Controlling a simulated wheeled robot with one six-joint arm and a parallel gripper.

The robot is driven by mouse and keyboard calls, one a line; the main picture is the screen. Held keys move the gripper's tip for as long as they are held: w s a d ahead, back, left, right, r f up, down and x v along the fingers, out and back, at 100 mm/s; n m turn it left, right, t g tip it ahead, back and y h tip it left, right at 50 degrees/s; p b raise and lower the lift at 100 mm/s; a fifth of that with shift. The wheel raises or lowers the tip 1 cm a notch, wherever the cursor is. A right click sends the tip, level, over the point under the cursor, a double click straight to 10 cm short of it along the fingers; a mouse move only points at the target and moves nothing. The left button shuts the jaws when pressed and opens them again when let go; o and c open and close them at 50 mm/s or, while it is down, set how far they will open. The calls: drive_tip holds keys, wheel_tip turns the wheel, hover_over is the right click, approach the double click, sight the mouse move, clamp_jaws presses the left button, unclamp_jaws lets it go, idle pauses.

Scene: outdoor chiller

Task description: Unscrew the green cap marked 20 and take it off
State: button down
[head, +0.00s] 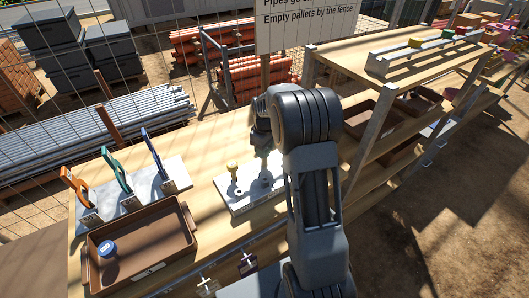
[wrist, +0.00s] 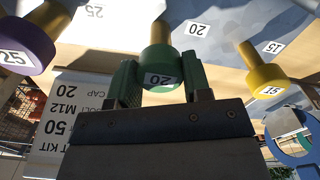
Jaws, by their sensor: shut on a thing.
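The green cap marked 20 (wrist: 160,70) is in the middle of the wrist view, with a brass-coloured stem running from it toward the pale plate (wrist: 225,18). My gripper (wrist: 160,84) has its green finger pads on both sides of the cap and is shut on it. The plate carries a printed 20 beside the stem. In the head view the plate (head: 240,207) lies on the bench, partly behind my arm. The green cap and my fingertips cannot be made out there. Whether the cap's thread is still engaged cannot be told.
A purple cap marked 25 (wrist: 28,48) and a yellow cap marked 15 (wrist: 266,78) flank my gripper closely. A brown tray (head: 180,222) holding a blue round piece (head: 107,248) stands left, before several upright coloured-handled tools (head: 117,170). Shelving (head: 375,125) stands right.

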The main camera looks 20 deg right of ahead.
drive_tip(key=shift+r+p, duration=0.5)
drive_tip(key=shift+r, duration=0.25)
drive_tip(key=shift+r+p, duration=1.35)
drive_tip(key=shift+r, duration=0.6)
drive_tip(key=c, duration=1.1)
unclamp_jaws()
clamp_jaws()
